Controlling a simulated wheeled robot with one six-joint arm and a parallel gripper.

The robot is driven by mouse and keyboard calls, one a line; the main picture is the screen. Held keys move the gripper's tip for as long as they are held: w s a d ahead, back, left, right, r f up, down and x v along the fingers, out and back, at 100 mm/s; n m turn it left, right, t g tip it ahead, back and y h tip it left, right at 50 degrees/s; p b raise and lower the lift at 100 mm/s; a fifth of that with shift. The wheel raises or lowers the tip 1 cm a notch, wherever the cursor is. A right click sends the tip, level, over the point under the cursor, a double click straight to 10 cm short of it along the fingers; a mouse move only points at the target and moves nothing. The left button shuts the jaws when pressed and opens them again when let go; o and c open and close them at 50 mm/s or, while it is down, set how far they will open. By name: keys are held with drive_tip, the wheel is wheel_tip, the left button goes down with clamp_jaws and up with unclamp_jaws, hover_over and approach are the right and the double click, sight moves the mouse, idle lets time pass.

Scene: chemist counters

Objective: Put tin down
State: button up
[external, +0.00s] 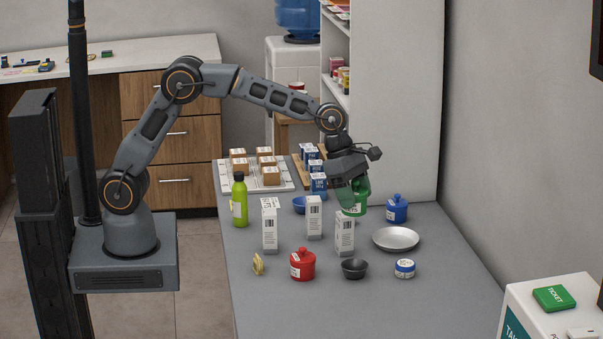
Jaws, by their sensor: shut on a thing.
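My gripper (350,190) reaches down over the counter (450,290) and is shut on a green tin (361,191) with a pale label. The tin looks upright.
A blue lidded jar (397,208) stands close right of the tin, with a metal plate (396,239) in front. White boxes, a blue bowl (299,204) and a green bottle (240,199) stand left. The front right counter is clear.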

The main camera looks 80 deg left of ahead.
drive_tip(key=w+d+f+p, duration=0.1)
drive_tip(key=w+f, duration=0.2)
drive_tip(key=w, duration=0.1)
drive_tip(key=w+d+f+p, duration=0.1)
drive_tip(key=w+f, duration=0.2)
drive_tip(key=w, duration=0.1)
drive_tip(key=w+d+f+p, duration=0.1)
drive_tip(key=w+f, duration=0.2)
drive_tip(key=w, duration=0.1)
drive_tip(key=shift+d, duration=0.1)
drive_tip(key=shift+w+f, duration=0.2)
drive_tip(key=shift+f, duration=0.4)
drive_tip(key=shift+f+p, duration=0.5)
drive_tip(key=shift+f, duration=0.7)
drive_tip(key=shift+f, duration=0.1)
drive_tip(key=shift+f, duration=0.1)
drive_tip(key=o, duration=1)
drive_tip(key=shift+c, duration=0.2)
